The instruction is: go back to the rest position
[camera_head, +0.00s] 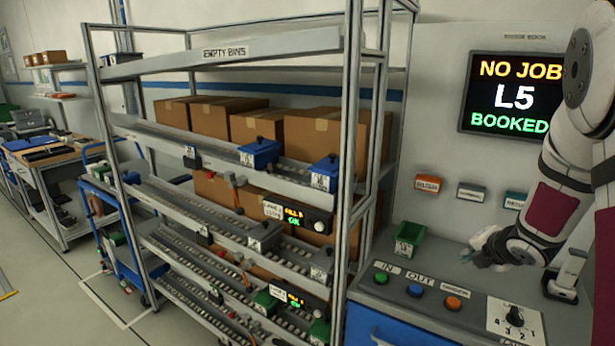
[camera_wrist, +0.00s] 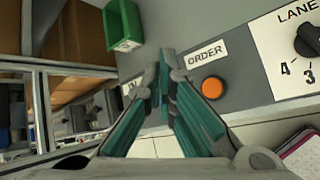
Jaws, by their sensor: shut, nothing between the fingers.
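My gripper (camera_wrist: 163,90) is shut and empty, its teal fingers together in the wrist view. In the head view my gripper (camera_head: 482,262) is held over the grey control desk at the right, left of my bent arm. In the wrist view its fingertips overlap the desk panel beside the ORDER label (camera_wrist: 206,53) and the orange button (camera_wrist: 212,87). I cannot tell how far above the panel they are.
The desk carries a green bin (camera_head: 408,238), the buttons, a lane knob (camera_head: 514,317) and a scanner-like device (camera_head: 566,274). A metal flow rack (camera_head: 345,150) with cardboard boxes stands left. A wall screen (camera_head: 512,95) reads NO JOB, L5, BOOKED.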

